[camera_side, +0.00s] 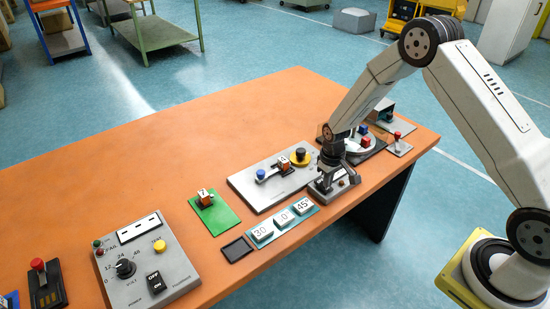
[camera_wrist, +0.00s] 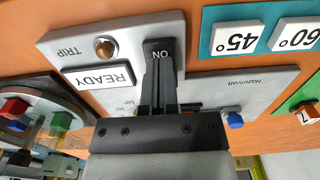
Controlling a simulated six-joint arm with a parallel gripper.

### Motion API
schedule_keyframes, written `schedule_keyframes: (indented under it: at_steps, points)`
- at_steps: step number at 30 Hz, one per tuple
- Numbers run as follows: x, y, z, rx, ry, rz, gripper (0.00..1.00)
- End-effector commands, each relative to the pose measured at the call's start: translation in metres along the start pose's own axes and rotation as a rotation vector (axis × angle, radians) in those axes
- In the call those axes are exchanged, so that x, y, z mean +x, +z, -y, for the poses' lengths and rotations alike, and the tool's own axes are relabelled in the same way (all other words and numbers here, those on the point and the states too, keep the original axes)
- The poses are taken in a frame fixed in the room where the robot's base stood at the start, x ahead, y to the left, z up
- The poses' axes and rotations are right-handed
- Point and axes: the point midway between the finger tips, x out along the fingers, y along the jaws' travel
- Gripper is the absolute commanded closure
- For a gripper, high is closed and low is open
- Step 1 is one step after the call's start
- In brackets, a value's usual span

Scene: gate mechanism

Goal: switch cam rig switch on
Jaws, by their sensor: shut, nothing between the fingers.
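The switch (camera_wrist: 160,46) is a black rocker with white ON lettering, upside down in the wrist view. It sits on a small light-grey panel (camera_wrist: 85,38) with a white READY label and a brown dome marked TRIP. In the side view the panel (camera_side: 347,185) is partly hidden under my gripper. My gripper (camera_wrist: 161,62) is shut and empty, with its fingertips right at the switch's near edge. I cannot tell whether they touch it. They cover part of the switch, and its tilt is unclear.
A grey plate (camera_side: 244,184) with blue and yellow knobs lies just left of my gripper. White angle tiles (camera_side: 283,218) lie in front. A round station with coloured blocks (camera_side: 362,142) and a small red-topped lever (camera_side: 397,140) stand to the right. The table's back middle is clear.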

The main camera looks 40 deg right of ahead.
Motion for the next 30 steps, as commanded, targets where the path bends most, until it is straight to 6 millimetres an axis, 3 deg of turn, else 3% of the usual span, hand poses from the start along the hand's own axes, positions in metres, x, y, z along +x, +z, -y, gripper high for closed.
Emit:
schedule_keyframes:
  at_steps: [30]
  points:
    - [-0.057,0.0,0.0,0.0,0.0,0.0,1.0]
